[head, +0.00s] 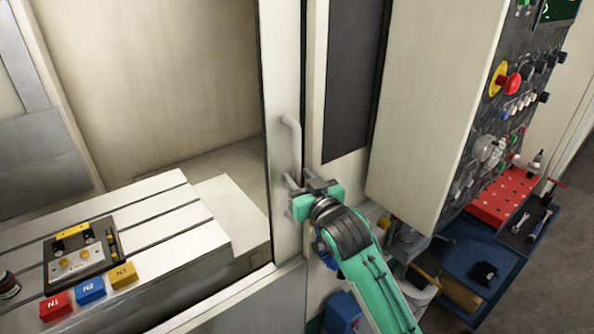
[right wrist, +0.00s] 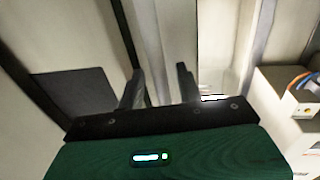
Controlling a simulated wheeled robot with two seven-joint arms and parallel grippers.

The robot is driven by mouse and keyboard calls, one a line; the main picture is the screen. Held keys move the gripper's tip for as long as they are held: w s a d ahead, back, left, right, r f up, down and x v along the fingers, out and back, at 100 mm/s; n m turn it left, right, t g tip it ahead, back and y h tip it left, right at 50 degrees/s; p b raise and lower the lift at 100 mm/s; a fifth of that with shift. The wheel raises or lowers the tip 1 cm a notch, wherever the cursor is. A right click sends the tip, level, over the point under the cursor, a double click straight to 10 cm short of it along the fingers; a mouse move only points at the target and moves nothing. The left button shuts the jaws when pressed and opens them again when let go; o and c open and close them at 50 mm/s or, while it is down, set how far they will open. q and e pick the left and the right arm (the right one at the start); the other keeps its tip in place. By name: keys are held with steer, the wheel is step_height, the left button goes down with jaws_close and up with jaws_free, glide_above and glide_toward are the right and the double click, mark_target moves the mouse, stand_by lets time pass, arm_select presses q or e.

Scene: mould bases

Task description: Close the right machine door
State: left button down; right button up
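The right machine door (head: 281,75) is a cream panel edge with a pale bar handle (head: 293,135). To its left the machine is open and its inside shows. My right gripper (head: 291,184) is at the lower end of the handle, close to the door. In the right wrist view its two dark fingers (right wrist: 160,88) stand apart with nothing seen between them but pale panels and a dark seam behind. I cannot tell whether the fingers touch the handle. My left gripper is not in view.
Inside is a slotted machine table (head: 215,240) bearing a mould base (head: 80,257) and red, blue and yellow blocks (head: 90,290). A control panel (head: 495,120) juts out at right, above a blue cart (head: 480,262) with a red rack (head: 505,197) and tools.

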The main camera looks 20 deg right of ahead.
steer(key=shift+w+a, duration=0.1)
steer(key=shift+w, duration=0.75)
steer(key=shift+c, duration=0.3)
jaws_close()
steer(key=shift+a+f, duration=0.1)
